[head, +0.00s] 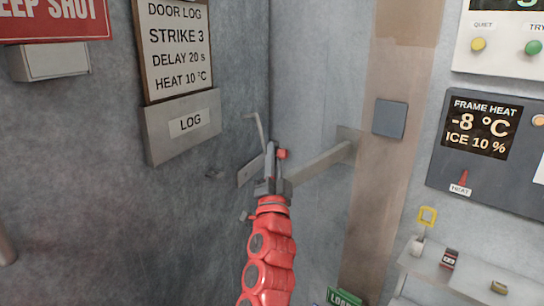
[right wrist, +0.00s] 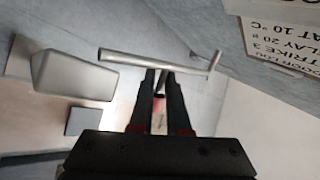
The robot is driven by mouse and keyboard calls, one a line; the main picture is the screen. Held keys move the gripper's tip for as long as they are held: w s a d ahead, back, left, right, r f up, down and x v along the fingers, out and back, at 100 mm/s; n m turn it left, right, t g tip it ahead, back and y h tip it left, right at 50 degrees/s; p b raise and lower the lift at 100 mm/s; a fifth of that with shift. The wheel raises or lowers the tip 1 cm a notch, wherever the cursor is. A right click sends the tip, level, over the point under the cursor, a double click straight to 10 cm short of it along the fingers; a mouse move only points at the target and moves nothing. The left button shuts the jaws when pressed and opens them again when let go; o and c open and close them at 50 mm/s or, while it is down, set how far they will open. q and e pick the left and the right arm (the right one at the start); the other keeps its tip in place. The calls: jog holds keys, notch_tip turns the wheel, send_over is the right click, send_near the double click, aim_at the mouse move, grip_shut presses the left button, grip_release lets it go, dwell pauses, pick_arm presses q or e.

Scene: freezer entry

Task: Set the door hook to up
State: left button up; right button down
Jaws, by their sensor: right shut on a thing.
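The door hook (head: 259,128) is a thin grey metal rod with a bent end. In the head view it rises steeply from my gripper's fingers, its bent tip pointing left. In the right wrist view the hook (right wrist: 128,58) crosses just beyond the fingertips, with its bent end at the right. My right gripper (head: 270,160), on a red arm, is shut on the hook near the wall corner. In the right wrist view the fingers (right wrist: 163,78) partly hide where they meet the rod. The hook's lower end is hidden behind the gripper. My left gripper is not in view.
A grey metal bar (head: 322,163) juts from the wall close right of my gripper. A LOG holder (head: 180,125) hangs at the left under a door log sign (head: 176,45). A frame heat panel (head: 483,140) and a shelf (head: 465,282) are at the right.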

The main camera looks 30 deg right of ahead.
jog(key=shift+s+d, duration=0.15)
jog(key=shift+d, duration=0.05)
jog(key=c, duration=1)
grip_release()
jog(key=shift+d+r, duration=0.1)
jog(key=shift+s+f, duration=0.2)
jog(key=shift+f, duration=0.35)
jog(key=v, duration=0.5)
jog(key=p+v, duration=0.1)
jog(key=v, duration=0.5)
jog(key=p+v, duration=0.1)
jog(key=v, duration=0.4)
jog(key=shift+s+a, duration=0.3)
jog(key=shift+a, duration=0.15)
